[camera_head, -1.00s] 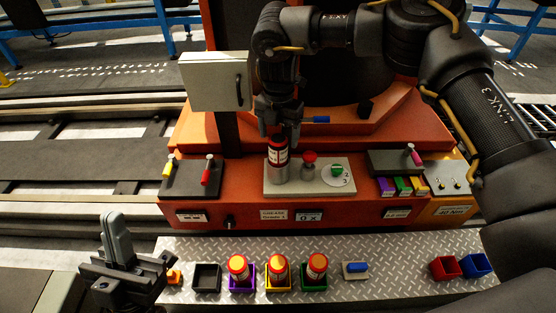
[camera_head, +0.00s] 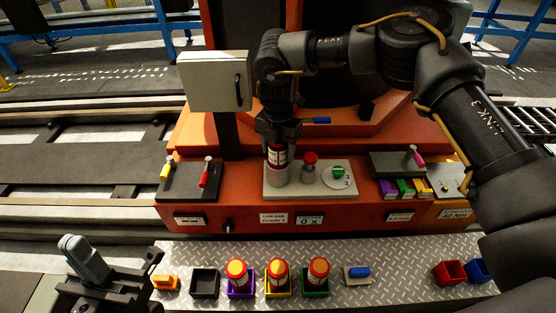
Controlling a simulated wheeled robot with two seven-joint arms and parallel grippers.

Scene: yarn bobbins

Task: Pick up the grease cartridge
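A red grease cartridge (camera_head: 277,156) with a white label stands upright in a grey metal cup (camera_head: 278,175) on the orange machine. My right gripper (camera_head: 278,138) points down at the top of this cartridge and hides its upper end; whether the fingers press on it cannot be told. Three more red cartridges with orange tops stand upright in a purple bin (camera_head: 239,272), a yellow bin (camera_head: 278,271) and a green bin (camera_head: 317,271).
An empty black bin (camera_head: 205,283) and an orange piece (camera_head: 166,283) lie left of the cartridges on the metal tray (camera_head: 400,266). A blue-handled piece (camera_head: 357,273) and red bin (camera_head: 449,272) are to the right. A red-topped post (camera_head: 310,160) stands close beside the cup.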

